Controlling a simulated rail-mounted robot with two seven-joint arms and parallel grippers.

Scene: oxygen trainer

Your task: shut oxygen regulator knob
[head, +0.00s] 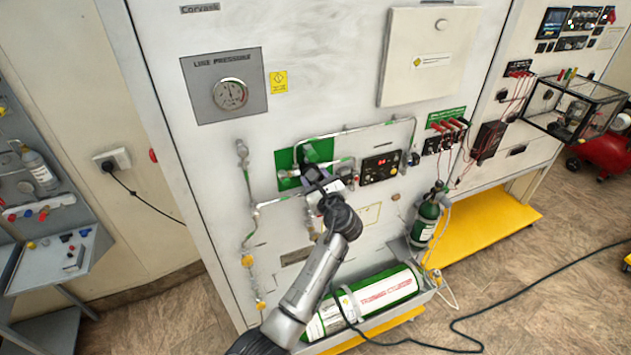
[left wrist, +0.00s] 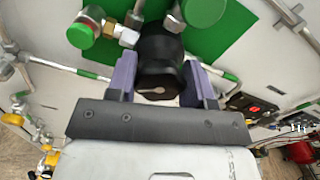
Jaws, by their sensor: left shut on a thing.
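The oxygen regulator knob (left wrist: 162,50) is black and round, in front of a green backing plate (left wrist: 120,45) in the left wrist view. My left gripper (left wrist: 160,78) has a purple finger on each side of the knob and is shut on it. In the head view my left gripper (head: 314,176) reaches up to the green plate (head: 320,152) on the white panel. There it hides most of the knob. A pointer-like light mark shows on the knob's near face in the left wrist view. My right gripper is in neither view.
Metal pipes (head: 352,130) run around the green plate, with a control box (head: 380,166) to its right. Green fittings (left wrist: 80,35) sit close to the left finger. A green and white cylinder (head: 370,295) lies below the panel. A pressure gauge (head: 230,94) is at upper left.

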